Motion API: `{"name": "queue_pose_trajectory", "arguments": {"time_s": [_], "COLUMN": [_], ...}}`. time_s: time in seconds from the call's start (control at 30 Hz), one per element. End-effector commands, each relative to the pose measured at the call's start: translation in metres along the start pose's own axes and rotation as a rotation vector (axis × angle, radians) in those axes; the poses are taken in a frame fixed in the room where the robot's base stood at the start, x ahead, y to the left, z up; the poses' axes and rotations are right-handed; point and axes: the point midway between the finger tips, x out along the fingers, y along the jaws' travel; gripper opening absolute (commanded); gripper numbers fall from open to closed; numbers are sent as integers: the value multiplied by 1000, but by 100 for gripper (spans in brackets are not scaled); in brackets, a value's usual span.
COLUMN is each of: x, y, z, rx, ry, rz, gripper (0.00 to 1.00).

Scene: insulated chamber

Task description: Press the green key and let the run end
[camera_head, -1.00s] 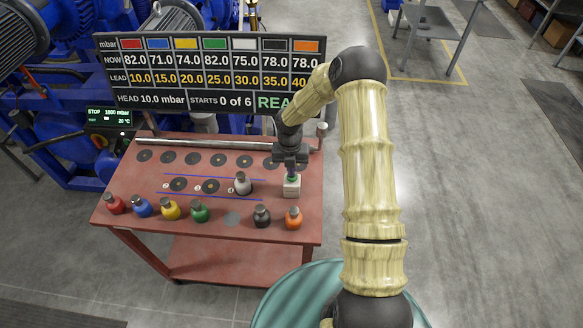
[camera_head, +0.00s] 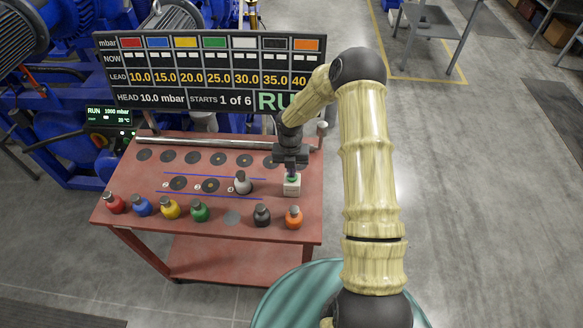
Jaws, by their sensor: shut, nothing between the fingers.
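The green key (camera_head: 292,179) sits on top of a small pale box (camera_head: 292,188) at the right of the red cart top. My gripper (camera_head: 291,170) is shut and points down right over the key. Whether its tips still touch the key cannot be told at this size. The board (camera_head: 210,72) behind the cart shows blank dashes in the NOW row, "STARTS 1 of 6", and a green word starting "RU", its end hidden by my arm. The small display (camera_head: 108,116) at left reads "RUN 1000 mbar".
Red (camera_head: 115,204), blue (camera_head: 142,206), yellow (camera_head: 169,209), green (camera_head: 200,211), black (camera_head: 261,215) and orange (camera_head: 293,217) flasks line the cart's front edge. A grey flask (camera_head: 242,183) stands mid-cart, left of the key box. A metal bar (camera_head: 205,143) runs behind.

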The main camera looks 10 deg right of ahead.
Motion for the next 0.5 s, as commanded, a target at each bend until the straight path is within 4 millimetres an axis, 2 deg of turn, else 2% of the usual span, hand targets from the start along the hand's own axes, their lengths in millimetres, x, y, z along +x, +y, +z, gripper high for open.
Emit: {"name": "queue_pose_trajectory", "arguments": {"time_s": [0.1, 0.3, 0.37, 0.5], "x": [-17, -42, -44, -64], "y": [-1, 1, 1, 1], "z": [-4, -3, -1, 0], "rx": [-1, -4, -1, -2], "ry": [4, -10, -14, -17], "rz": [-4, 2, 4, 5], "gripper": [0, 0, 0, 0]}}
